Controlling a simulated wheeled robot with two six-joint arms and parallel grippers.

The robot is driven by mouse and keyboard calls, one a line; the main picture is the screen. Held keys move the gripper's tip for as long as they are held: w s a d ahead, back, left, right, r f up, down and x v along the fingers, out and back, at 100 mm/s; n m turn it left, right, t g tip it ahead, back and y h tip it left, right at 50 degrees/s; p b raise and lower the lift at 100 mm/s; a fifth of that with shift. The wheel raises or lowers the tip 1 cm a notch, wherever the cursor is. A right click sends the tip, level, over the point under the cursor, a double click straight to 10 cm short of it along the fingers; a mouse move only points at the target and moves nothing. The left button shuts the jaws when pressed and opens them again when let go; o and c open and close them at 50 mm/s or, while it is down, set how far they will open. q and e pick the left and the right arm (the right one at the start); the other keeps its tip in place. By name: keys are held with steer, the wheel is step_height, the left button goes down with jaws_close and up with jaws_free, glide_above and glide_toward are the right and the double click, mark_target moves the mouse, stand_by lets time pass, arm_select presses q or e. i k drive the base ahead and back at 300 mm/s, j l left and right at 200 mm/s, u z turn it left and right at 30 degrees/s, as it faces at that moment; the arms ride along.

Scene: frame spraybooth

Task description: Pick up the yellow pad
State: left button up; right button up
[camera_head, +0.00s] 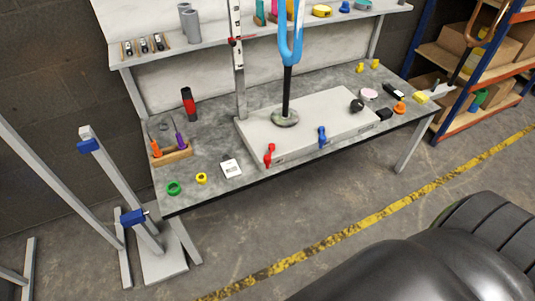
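A small yellow block (420,97), which looks like the yellow pad, lies near the right end of the grey workbench (215,147). An orange item (400,107) sits just left of it, and a black item lies behind it. Another yellow object (321,11) sits on the upper shelf; I cannot tell exactly what it is.
A blue fork-shaped stand (290,45) rises from a pale raised slab (330,120) on the bench. A blue-and-orange shelving rack (470,75) stands close to the bench's right end. Open floor with a yellow line (370,218) lies in front. A metal stand (115,180) is at left.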

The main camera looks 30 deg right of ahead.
mark_target(419, 97)
steer(key=z, duration=2.1)
